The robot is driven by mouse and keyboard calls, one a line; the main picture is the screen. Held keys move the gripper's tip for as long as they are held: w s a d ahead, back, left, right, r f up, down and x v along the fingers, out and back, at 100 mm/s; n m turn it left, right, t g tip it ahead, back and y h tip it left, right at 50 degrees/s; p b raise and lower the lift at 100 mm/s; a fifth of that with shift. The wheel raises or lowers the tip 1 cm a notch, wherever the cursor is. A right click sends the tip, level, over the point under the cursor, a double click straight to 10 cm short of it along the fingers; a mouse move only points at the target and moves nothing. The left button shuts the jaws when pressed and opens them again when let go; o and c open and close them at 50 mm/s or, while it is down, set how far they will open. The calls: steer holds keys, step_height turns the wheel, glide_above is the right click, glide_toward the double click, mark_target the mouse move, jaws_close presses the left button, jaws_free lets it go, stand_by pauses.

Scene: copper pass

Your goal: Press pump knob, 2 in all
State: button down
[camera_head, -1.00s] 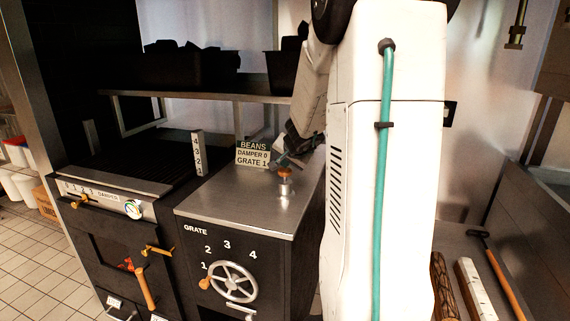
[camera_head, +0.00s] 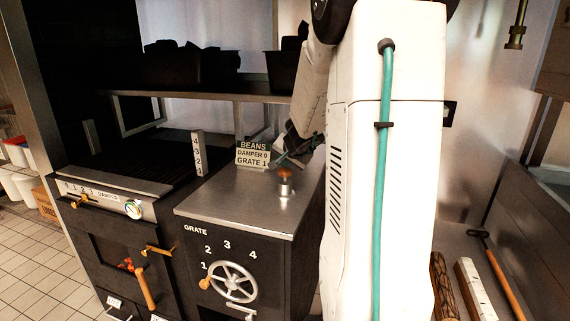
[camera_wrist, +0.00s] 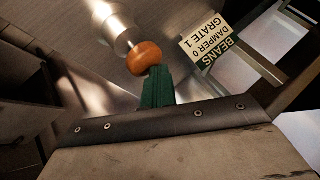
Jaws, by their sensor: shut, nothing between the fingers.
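The pump knob (camera_head: 285,172) is a rounded orange-brown cap on a short metal cylinder on the steel counter top (camera_head: 235,195). It also shows in the wrist view (camera_wrist: 144,57), on its shiny metal stem. My gripper (camera_head: 283,157) is shut and empty, with its green fingers (camera_wrist: 157,88) right beside the knob. In the wrist view the fingertips overlap the knob's edge; I cannot tell whether they touch it. In the head view my arm hides part of the counter to the right.
A sign reading BEANS, DAMPER 0, GRATE 1 (camera_head: 253,154) stands behind the knob. A grate handwheel (camera_head: 233,282) is on the counter's front. A dark grill (camera_head: 140,165) stands to the left. A shelf (camera_head: 200,96) with black bins runs above.

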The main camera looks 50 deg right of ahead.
steer(key=shift+r, duration=1.75)
steer(key=shift+r, duration=2.5)
steer(key=shift+r, duration=0.1)
step_height(320, 180, up, 4)
steer(key=shift+f, duration=0.2)
glide_above(286, 170)
steer(key=shift+f, duration=4.45)
